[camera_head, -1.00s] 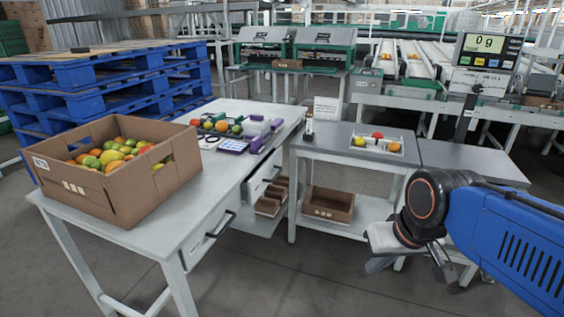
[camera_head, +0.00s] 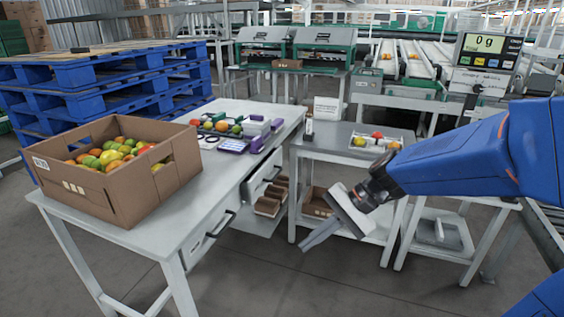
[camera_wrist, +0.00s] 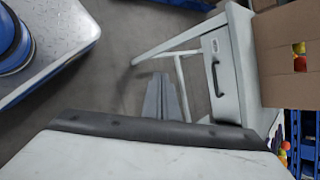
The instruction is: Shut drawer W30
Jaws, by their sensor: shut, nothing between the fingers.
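The white table (camera_head: 215,180) has two drawers on its right side. The near drawer (camera_head: 205,243) has a black bar handle and looks about flush. The far drawer (camera_head: 258,184) seems to stick out a little from the table. In the wrist view one drawer front (camera_wrist: 221,95) shows a black handle and a small label beside the carton. I cannot read W30 on any of them. My gripper (camera_head: 318,236) is shut and empty, in the open space right of the table, apart from the drawers. Its fingers (camera_wrist: 161,98) point towards the table legs in the wrist view.
The grey side table (camera_head: 340,148) with a lower shelf stands behind my gripper. Blue pallets (camera_head: 100,70) are stacked at the back left. The floor between table and gripper is clear.

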